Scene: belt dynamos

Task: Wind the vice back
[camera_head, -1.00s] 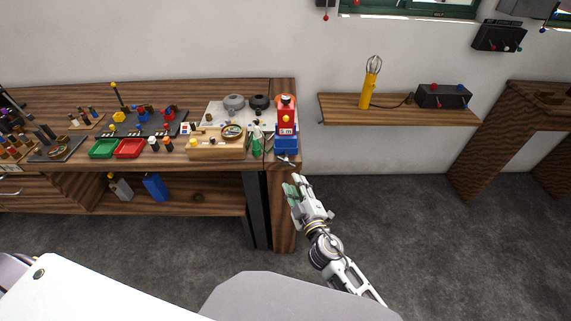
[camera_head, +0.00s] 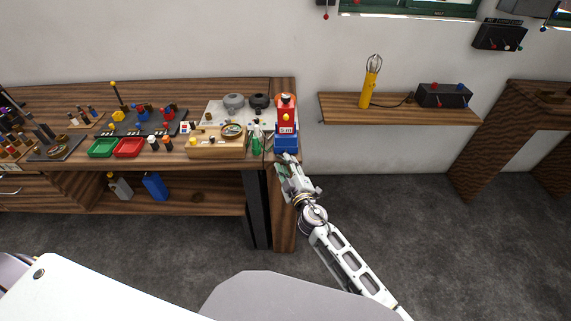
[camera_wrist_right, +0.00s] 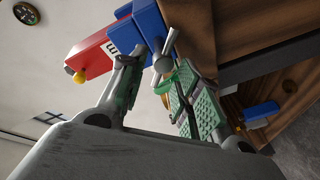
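The blue vice (camera_head: 286,145) is at the right end of the workbench, with a red block marked with a white label (camera_head: 286,117) on top of it. In the right wrist view the vice (camera_wrist_right: 151,24) shows its grey screw and handle bar (camera_wrist_right: 165,60). My right gripper (camera_head: 284,170) is at the front of the vice, just below it. In the wrist view the green-padded fingers of the right gripper (camera_wrist_right: 158,88) are apart, with the handle between or just ahead of their tips. Contact cannot be told. My left gripper is not in view.
The workbench (camera_head: 222,168) holds a wooden block with a round dial, red and green trays (camera_head: 128,148) and a green bottle (camera_head: 256,143) close left of the vice. A wall shelf (camera_head: 400,117) is to the right. The floor in front is clear.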

